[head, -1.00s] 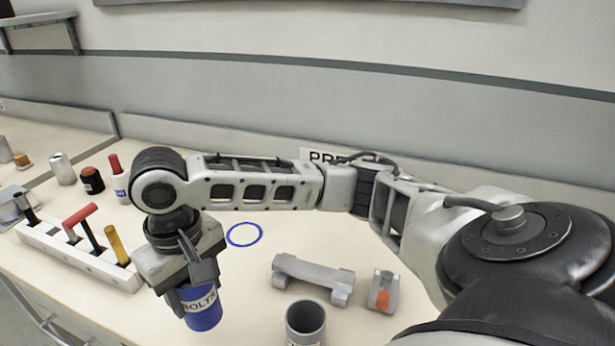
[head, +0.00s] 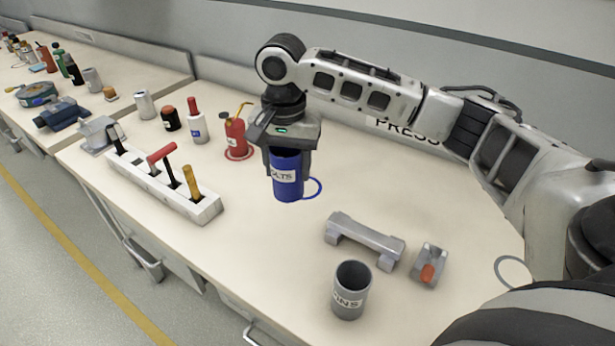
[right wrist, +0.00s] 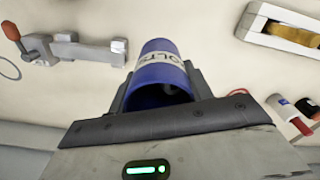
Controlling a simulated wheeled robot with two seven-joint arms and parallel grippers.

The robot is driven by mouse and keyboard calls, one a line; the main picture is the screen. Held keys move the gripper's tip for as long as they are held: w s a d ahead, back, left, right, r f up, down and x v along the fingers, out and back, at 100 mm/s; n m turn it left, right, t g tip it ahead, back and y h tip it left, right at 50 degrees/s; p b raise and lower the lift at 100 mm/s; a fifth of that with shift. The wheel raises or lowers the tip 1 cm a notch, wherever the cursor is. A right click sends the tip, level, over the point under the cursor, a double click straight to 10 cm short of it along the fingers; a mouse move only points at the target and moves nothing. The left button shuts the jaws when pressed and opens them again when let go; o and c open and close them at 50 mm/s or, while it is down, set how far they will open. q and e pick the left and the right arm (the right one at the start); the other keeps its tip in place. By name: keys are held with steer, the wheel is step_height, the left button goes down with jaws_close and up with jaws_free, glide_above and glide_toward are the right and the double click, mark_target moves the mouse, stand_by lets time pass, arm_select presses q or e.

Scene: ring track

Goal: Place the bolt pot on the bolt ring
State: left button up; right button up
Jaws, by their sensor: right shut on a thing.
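The bolt pot (head: 288,190) is a blue cup with a white label reading "OLTS". My right gripper (head: 287,168) is shut on it from above, one finger on each side, and the pot looks upright. The bolt ring (head: 318,187) is a thin blue circle on the bench top. The pot hides its left part in the head view, and I cannot tell whether the pot touches the bench. In the right wrist view the pot (right wrist: 160,75) sits between the fingers, its open mouth towards the camera. My left gripper is out of view.
A grey pot (head: 350,298), a grey bracket (head: 365,240) and a clamp (head: 429,265) are in front right. A white tool rack (head: 165,190) lies left. An empty grey ring (head: 513,272) is far right.

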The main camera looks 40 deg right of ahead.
steer(key=shift+w+d+f, duration=0.95)
steer(key=shift+d+f, duration=0.5)
steer(key=shift+f, duration=0.45)
steer(key=shift+w+d+f, duration=0.95)
steer(key=shift+d+f, duration=0.45)
steer(key=shift+f, duration=0.5)
steer(key=shift+w+d+f, duration=0.95)
steer(key=shift+d+f, duration=0.5)
steer(key=shift+f, duration=0.45)
steer(key=shift+p, duration=0.3)
steer(key=o, duration=0.5)
steer(key=shift+f, duration=0.15)
steer(key=o, duration=0.5)
steer(key=shift+c, duration=0.2)
step_height(320, 180, up, 12)
steer(key=shift+r+b, duration=0.2)
steer(key=shift+b, duration=0.1)
